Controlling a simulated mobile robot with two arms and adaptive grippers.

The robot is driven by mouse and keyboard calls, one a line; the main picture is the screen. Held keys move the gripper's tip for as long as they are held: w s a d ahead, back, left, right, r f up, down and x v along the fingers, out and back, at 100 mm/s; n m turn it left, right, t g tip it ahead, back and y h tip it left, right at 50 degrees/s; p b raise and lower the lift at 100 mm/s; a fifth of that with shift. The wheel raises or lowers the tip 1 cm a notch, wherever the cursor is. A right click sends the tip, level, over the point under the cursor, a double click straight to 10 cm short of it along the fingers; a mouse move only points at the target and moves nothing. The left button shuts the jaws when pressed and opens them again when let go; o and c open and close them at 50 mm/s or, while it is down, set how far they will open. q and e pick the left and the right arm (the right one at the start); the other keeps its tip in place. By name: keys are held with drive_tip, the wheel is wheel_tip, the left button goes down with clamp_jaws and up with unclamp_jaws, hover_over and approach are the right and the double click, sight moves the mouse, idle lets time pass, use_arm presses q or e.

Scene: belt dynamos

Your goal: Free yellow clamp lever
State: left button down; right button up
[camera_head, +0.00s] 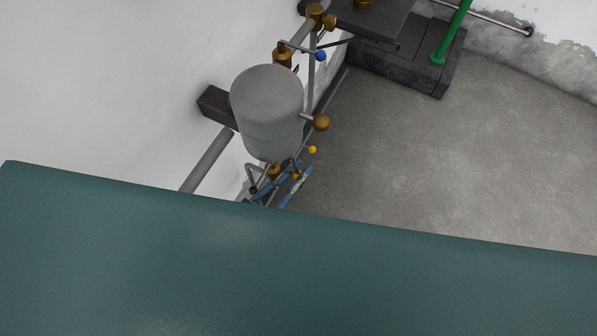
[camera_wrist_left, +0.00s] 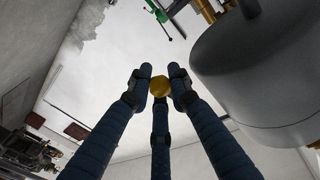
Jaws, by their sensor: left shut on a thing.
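A yellow ball knob (camera_wrist_left: 159,86) sits between the fingertips of my left gripper (camera_wrist_left: 158,82) in the left wrist view. The blue fingers are closed in around it, one below and one on either side. The lever's arm is mostly hidden behind the fingers. My right gripper is in neither view.
The grey tank (camera_head: 267,108) on the white wall is close to my left gripper and also fills the right of the wrist view (camera_wrist_left: 268,78). A brown ball (camera_head: 321,122) and a blue ball (camera_head: 321,56) stick out nearby. Open grey floor (camera_head: 440,165) lies to the right.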

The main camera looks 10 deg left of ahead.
use_arm(q)
drive_tip(key=shift+f, duration=0.15)
drive_tip(key=w+t+b, duration=0.1)
drive_tip(key=b, duration=0.2)
drive_tip(key=w+t+h+b, duration=0.1)
drive_tip(key=b, duration=0.2)
drive_tip(key=w+d+m+t+h+b, duration=0.1)
drive_tip(key=b, duration=0.2)
drive_tip(key=shift+r+b, duration=0.3)
drive_tip(key=shift+s, duration=0.1)
